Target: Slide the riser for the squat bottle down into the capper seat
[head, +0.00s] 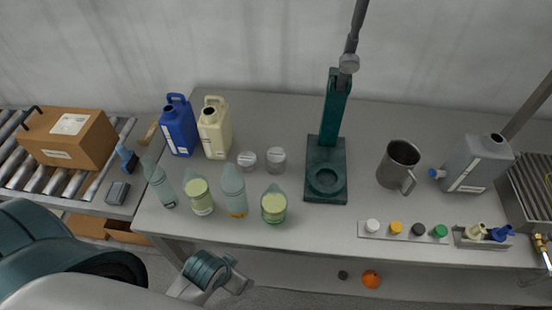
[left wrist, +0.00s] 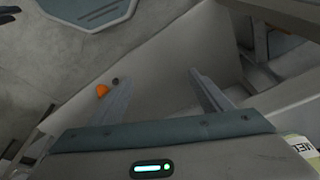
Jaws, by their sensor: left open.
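The dark green capper (head: 327,155) stands on the table, with a round seat (head: 325,181) in its base. The seat looks empty. Two short grey cylinders with pale labels, which look like risers, stand left of the capper: one on the left (head: 247,160) and one on the right (head: 276,160). I cannot read which is for the squat bottle. The squat green bottle (head: 273,206) stands in front of them. My left gripper (head: 238,277) is below the table's front edge, away from them. In the left wrist view it (left wrist: 161,73) is open and empty.
Several bottles (head: 235,190) line the front left, with blue (head: 179,126) and cream (head: 215,128) jugs behind. A steel mug (head: 399,163), grey can (head: 478,163) and cap strip (head: 403,233) are right. An orange ball (head: 371,279) lies low down beyond the table's front edge.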

